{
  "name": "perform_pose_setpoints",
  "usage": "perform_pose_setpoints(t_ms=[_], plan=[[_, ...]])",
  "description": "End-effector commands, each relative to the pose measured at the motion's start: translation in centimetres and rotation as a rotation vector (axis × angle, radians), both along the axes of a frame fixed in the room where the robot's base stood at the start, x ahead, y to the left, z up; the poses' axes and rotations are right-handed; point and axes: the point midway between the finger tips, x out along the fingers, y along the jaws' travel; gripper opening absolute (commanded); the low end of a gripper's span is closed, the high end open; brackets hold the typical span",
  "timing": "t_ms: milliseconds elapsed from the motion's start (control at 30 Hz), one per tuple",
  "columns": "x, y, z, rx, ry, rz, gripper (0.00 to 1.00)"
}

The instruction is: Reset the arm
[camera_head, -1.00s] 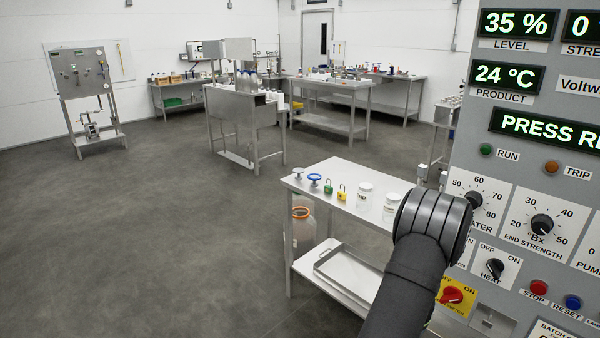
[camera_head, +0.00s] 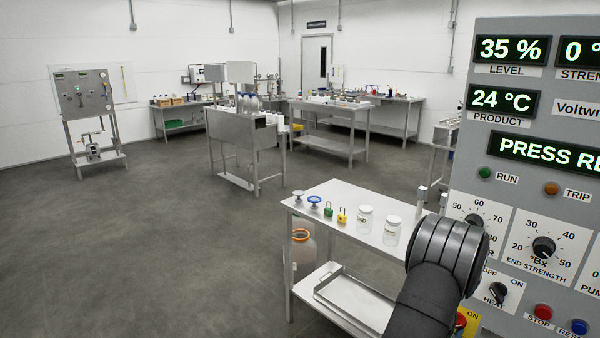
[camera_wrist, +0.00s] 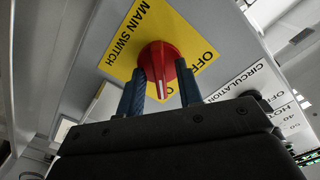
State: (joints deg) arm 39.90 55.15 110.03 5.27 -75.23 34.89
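My arm is in the lower right of the head view, in front of the grey control panel (camera_head: 525,190); my gripper is hidden there. In the wrist view my gripper (camera_wrist: 162,92) has its two blue-grey fingers apart. The red main switch knob (camera_wrist: 165,65) shows between and beyond the fingertips, on its yellow MAIN SWITCH plate (camera_wrist: 125,50). I cannot tell whether the fingers touch the knob. Its white line shows between the fingers. Part of the yellow plate (camera_head: 473,318) also shows in the head view, mostly behind my arm.
The panel carries knobs, a red STOP button (camera_head: 543,312) and a blue RESET button (camera_head: 579,327). Left of my arm stands a steel table (camera_head: 350,212) with jars (camera_head: 392,230), padlocks (camera_head: 342,215) and valve handles (camera_head: 314,202). Open floor (camera_head: 150,240) lies farther left.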

Motion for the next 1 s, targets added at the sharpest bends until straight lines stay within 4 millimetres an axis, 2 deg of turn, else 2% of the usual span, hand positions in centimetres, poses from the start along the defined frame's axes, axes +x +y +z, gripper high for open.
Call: perform_pose_setpoints(t_ms=[700,1000], plan=[[-0.03,0.06,-0.01,-0.401,0.401,0.0,0.33],[-0.02,0.06,0.0,-0.513,0.513,0.0,0.33]])
